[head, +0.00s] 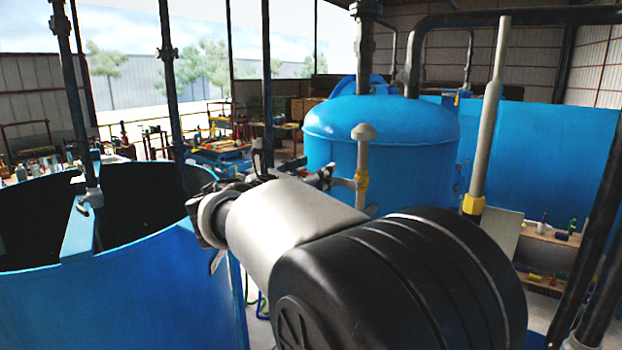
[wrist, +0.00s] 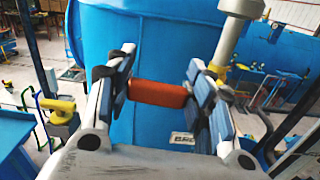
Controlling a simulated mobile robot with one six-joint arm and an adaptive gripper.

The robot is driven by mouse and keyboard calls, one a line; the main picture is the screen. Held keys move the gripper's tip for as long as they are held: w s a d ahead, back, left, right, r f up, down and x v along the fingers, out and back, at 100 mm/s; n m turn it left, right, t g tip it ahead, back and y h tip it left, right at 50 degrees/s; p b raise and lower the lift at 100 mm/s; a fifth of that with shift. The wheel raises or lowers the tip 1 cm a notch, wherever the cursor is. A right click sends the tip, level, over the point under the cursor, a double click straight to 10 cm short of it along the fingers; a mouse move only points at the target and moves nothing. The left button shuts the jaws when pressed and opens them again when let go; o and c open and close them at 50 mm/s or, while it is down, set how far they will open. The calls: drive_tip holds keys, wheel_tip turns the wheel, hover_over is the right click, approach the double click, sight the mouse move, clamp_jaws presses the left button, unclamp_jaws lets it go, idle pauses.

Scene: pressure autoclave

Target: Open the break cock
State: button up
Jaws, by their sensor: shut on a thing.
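The break cock appears to be the yellow fitting (wrist: 217,70) on a pale vertical pipe (wrist: 233,42) in the wrist view. An orange-red handle (wrist: 150,91) lies roughly level between the two fingers of my gripper (wrist: 160,93), which is shut on it. The right finger hides where the handle joins the fitting. In the head view the yellow fitting (head: 361,181) shows on a pale pipe with a rounded cap. There my arm hides most of my gripper (head: 325,178), and the handle cannot be made out.
A blue domed vessel (head: 380,130) stands behind the pipe. A large open blue tank (head: 120,290) is at the left. Another pale pipe with a yellow collar (head: 473,204) and dark pipes (head: 598,240) stand at the right. A yellow fitting (wrist: 60,108) shows left in the wrist view.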

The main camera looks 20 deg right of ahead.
drive_tip(key=r+m+b, duration=0.1)
drive_tip(key=s+r+m+b, duration=0.1)
drive_tip(key=m, duration=0.1)
drive_tip(key=d+r+m+b, duration=0.1)
drive_tip(key=m+b, duration=0.1)
drive_tip(key=shift+s+r, duration=0.1)
drive_tip(key=shift+s, duration=0.1)
drive_tip(key=s+d+r+m+b, duration=0.3)
drive_tip(key=s+m+b, duration=0.3)
drive_tip(key=m+b, duration=0.5)
drive_tip(key=shift+s+d+r+m, duration=0.2)
drive_tip(key=shift+s+d+m, duration=0.1)
drive_tip(key=shift+d+m, duration=0.35)
drive_tip(key=o, duration=1.3)
drive_tip(key=shift+c, duration=0.2)
